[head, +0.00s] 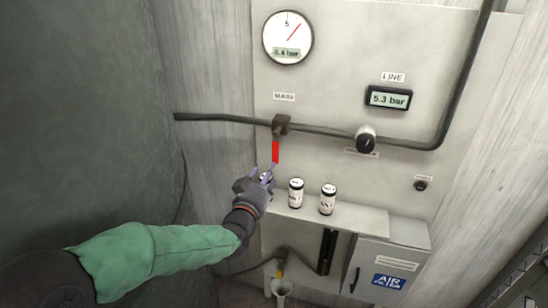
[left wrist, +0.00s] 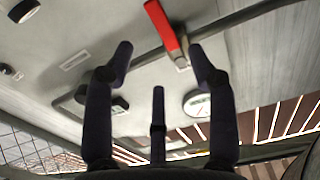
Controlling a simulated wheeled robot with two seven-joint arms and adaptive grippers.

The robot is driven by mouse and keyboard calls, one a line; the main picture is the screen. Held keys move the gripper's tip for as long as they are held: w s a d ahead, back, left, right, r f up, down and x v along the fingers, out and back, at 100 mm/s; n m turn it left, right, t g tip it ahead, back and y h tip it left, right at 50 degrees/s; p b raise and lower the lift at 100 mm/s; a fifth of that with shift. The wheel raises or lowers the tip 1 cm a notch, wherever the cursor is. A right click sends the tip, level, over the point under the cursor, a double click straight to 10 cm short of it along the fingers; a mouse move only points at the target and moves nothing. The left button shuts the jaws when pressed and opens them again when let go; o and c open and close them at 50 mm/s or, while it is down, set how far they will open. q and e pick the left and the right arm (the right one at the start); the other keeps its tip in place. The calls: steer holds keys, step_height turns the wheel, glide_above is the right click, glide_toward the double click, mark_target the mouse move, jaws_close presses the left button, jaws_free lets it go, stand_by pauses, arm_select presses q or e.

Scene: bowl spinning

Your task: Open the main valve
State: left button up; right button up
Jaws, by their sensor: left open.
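The main valve (head: 281,125) is a dark body on a horizontal pipe under a small "MAIN" label. Its red handle (head: 276,152) hangs straight down, across the pipe's run. The handle also shows at the top of the left wrist view (left wrist: 163,25). My left gripper (head: 266,175) is just below the handle's lower end in the head view. In the left wrist view (left wrist: 158,68) its fingers are spread and empty, with the handle beyond the fingertips. Whether any finger touches the handle cannot be told. My right gripper is not in view.
A round gauge (head: 288,37) and a "LINE" display (head: 389,98) reading 5.3 bar are on the panel. A dark knob (head: 366,139) sits along the pipe. Two cans (head: 296,193) (head: 327,199) stand on a shelf (head: 350,217) right of my gripper. A grey box (head: 390,268) is below.

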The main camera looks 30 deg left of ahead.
mark_target(277, 156)
arm_select(q)
steer(key=x, duration=1)
steer(key=shift+w+d+b, duration=0.1)
steer(key=shift+w+b, duration=0.15)
steer(key=shift+b, duration=0.15)
steer(key=shift+c, duration=0.3)
steer(key=shift+f, duration=0.1)
jaws_close()
